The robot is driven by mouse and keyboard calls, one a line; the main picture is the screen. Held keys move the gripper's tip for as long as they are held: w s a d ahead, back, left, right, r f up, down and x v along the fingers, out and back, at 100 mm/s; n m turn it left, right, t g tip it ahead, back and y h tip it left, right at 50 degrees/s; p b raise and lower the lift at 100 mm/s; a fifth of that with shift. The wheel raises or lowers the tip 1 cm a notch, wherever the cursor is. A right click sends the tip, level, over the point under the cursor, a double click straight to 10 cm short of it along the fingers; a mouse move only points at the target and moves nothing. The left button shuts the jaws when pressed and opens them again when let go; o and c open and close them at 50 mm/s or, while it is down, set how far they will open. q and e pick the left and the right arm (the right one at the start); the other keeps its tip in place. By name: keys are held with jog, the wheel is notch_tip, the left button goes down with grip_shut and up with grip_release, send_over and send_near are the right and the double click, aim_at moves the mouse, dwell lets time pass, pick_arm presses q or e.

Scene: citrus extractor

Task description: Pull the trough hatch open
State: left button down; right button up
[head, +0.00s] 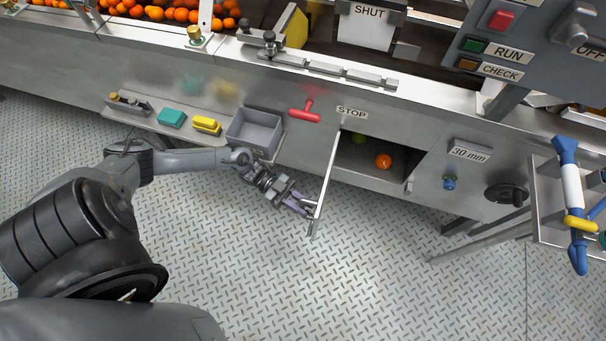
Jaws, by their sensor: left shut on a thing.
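The trough hatch (327,181) stands swung out from the front of the machine, seen nearly edge-on. My right gripper is not in view.
A grey bin (254,131), a yellow block (207,125) and a teal block (172,118) sit on a shelf at left. A red handle (305,112) sticks out above. A side table (545,205) stands at right. The floor in front is clear.

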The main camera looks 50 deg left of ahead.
aim_at(301, 199)
pick_arm(q)
jog(key=c, duration=1.2)
grip_release()
jog(key=shift+r, duration=0.1)
jog(key=shift+r, duration=0.25)
notch_tip(301, 199, up, 4)
jog(key=p, duration=0.3)
jog(key=shift+f, duration=0.1)
jog(key=d+r+p, duration=0.1)
jog(key=d, duration=0.1)
jog(key=d+r+p, duration=0.1)
jog(key=d, duration=0.1)
jog(key=w+d+r, duration=0.1)
jog(key=d+r, duration=0.1)
jog(key=shift+p, duration=0.4)
jog(key=d, duration=0.2)
jog(key=d+r+p, duration=0.1)
jog(key=d+r, duration=0.1)
jog(key=d, duration=0.1)
jog(key=shift+d+r, duration=0.25)
jog(key=shift+d, duration=0.1)
